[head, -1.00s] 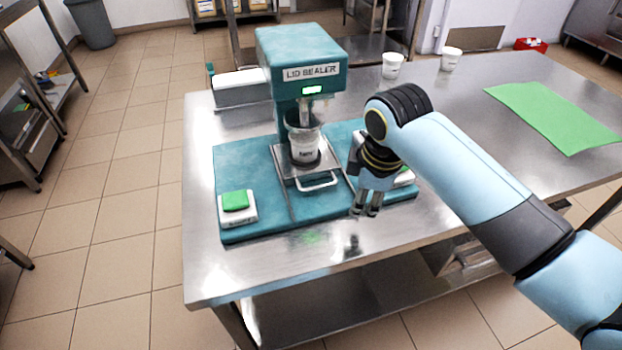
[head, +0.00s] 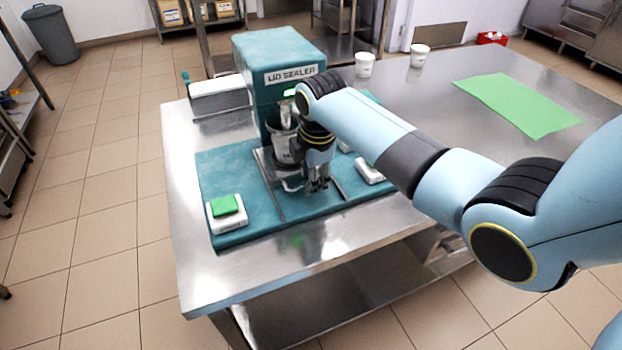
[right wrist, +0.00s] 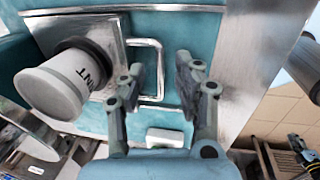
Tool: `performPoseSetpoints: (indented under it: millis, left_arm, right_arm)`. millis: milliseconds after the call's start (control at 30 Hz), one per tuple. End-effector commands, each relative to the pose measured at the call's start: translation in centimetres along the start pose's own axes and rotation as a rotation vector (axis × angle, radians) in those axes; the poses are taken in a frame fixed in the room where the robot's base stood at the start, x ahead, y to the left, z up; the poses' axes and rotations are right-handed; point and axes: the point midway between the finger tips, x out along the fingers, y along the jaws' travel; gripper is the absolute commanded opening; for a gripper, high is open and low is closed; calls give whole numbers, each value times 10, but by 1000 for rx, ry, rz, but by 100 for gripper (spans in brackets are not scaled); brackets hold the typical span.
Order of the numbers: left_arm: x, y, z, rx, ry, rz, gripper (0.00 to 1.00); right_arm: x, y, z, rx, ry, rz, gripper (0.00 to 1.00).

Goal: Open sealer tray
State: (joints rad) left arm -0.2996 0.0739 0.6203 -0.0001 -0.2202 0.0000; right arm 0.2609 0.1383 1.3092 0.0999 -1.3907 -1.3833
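The teal lid sealer (head: 278,62) stands on a teal base on the steel table. Its metal tray (head: 264,166) sits under the sealing head with a white cup (head: 284,150) on it. In the right wrist view, the tray (right wrist: 112,28), cup (right wrist: 52,88) and U-shaped tray handle (right wrist: 159,58) show clearly. My right gripper (head: 318,187) is just in front of the tray, fingers down. In the right wrist view, my right gripper (right wrist: 161,70) is open, with the handle between its spread fingers and not clamped.
A white button box with a green top (head: 225,211) is on the base's left; another white box (head: 369,171) is on its right. Two white cups (head: 364,65) stand behind. A green mat (head: 518,103) lies on the right. The table's front strip is clear.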

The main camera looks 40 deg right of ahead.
Motion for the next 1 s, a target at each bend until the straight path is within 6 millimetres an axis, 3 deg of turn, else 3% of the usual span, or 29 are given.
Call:
performPoseSetpoints:
  millis: [367, 633, 1000]
  left_arm:
    - [1, -5, 0, 2, -1, -6, 0]
    - [1, -5, 1, 2, -1, -6, 0]
    - [1, -5, 1, 3, -1, -6, 0]
  right_arm:
    - [7, 0, 0, 0, 0, 1, 33]
    - [7, 0, 0, 0, 0, 0, 0]
    - [7, 0, 0, 0, 0, 0, 0]
